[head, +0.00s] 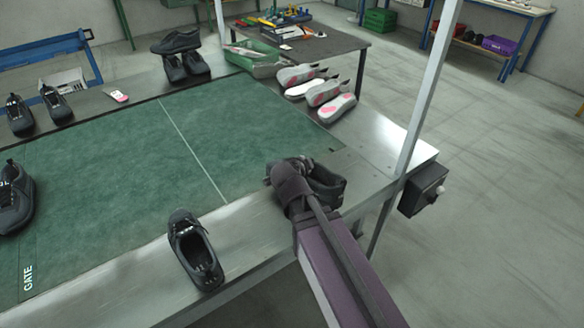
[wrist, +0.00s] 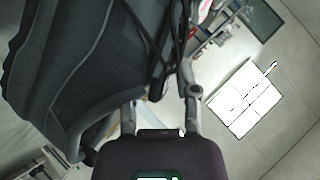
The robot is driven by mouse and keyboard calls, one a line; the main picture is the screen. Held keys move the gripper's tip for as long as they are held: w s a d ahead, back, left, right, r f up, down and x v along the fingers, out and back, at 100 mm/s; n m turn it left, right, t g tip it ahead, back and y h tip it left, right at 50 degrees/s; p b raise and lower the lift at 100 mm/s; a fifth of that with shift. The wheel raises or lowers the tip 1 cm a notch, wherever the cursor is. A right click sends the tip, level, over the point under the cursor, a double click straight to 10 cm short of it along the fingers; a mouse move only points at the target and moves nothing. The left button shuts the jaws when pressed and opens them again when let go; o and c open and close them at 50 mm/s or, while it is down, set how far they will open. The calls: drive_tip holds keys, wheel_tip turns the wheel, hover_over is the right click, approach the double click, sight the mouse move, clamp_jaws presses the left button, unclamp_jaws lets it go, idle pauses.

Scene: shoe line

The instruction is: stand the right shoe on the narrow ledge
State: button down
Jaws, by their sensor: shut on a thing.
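My gripper (wrist: 165,98) is shut on a dark grey shoe (wrist: 75,70), which fills the left of the wrist view. In the head view this shoe (head: 328,186) is at the right end of the bench, partly hidden by my wrist; I cannot tell whether it touches the surface. Another black shoe (head: 193,250) stands on the bench's near side, over the bare metal strip (head: 125,290) along the front edge. I cannot tell for sure which surface is the narrow ledge.
The green mat (head: 120,160) is mostly clear in its middle. More black shoes (head: 52,103) stand at the far left, stacked black shoes (head: 180,55) at the back and pale soles (head: 330,106) at the back right. A metal post (head: 430,85) rises at the right corner.

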drive_tip(key=w+d+n+t+y, duration=0.1)
drive_tip(key=w+d+n+y, duration=0.1)
drive_tip(key=d, duration=1)
drive_tip(key=shift+w+d+r+n+y, duration=0.2)
drive_tip(key=shift+w+n+y, duration=0.15)
drive_tip(key=shift+n+y, duration=0.6)
drive_tip(key=shift+a, duration=0.15)
